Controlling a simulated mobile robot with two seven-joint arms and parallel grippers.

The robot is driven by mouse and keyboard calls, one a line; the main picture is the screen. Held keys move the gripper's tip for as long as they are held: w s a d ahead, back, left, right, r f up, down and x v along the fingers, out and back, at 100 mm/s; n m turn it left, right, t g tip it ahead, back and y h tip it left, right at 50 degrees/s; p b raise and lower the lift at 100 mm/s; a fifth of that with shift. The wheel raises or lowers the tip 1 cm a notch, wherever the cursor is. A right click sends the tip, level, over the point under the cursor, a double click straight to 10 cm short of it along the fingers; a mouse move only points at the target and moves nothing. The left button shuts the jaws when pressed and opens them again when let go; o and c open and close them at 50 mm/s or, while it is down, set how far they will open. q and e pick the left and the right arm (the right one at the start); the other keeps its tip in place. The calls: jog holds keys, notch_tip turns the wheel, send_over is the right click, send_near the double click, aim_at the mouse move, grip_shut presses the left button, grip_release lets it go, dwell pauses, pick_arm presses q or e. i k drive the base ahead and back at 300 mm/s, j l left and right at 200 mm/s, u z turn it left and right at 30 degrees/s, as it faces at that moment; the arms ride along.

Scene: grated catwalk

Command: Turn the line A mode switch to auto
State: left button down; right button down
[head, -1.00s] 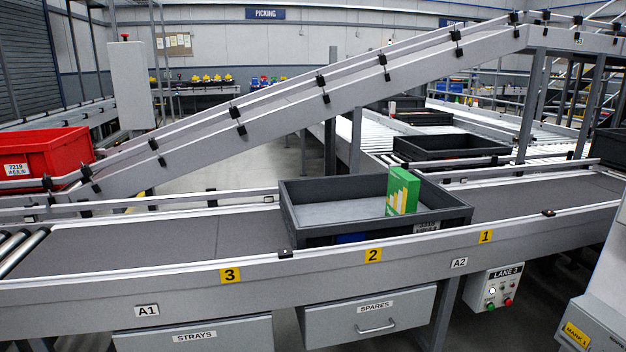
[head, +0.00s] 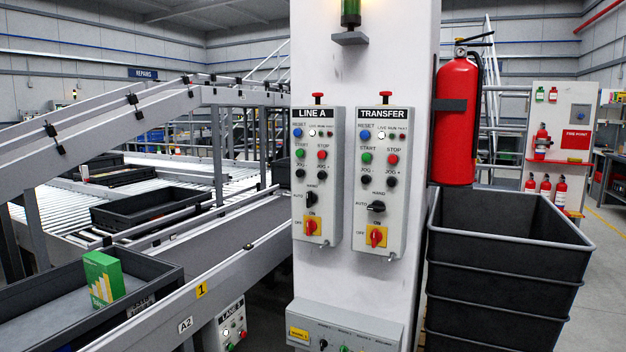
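The LINE A control box (head: 317,165) is mounted on a white column, left of a similar TRANSFER box (head: 382,165). Its black mode switch (head: 311,199) sits low on the box, with HAND marked above it and AUTO to its left. The knob looks roughly upright, toward HAND, though it is small. The TRANSFER mode switch (head: 376,207) looks turned sideways, toward AUTO. Below the LINE A mode switch is a red and yellow ON/OFF switch (head: 311,226). Neither of my grippers is in view.
Blue, green, red and black buttons sit above each mode switch. A lower grey panel (head: 342,330) juts out at the column's foot. Stacked black crates (head: 500,285) and a fire extinguisher (head: 456,120) stand right. A conveyor with a dark tote (head: 160,290) runs left.

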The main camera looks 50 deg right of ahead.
aim_at(311, 198)
jog(key=z, duration=1.6)
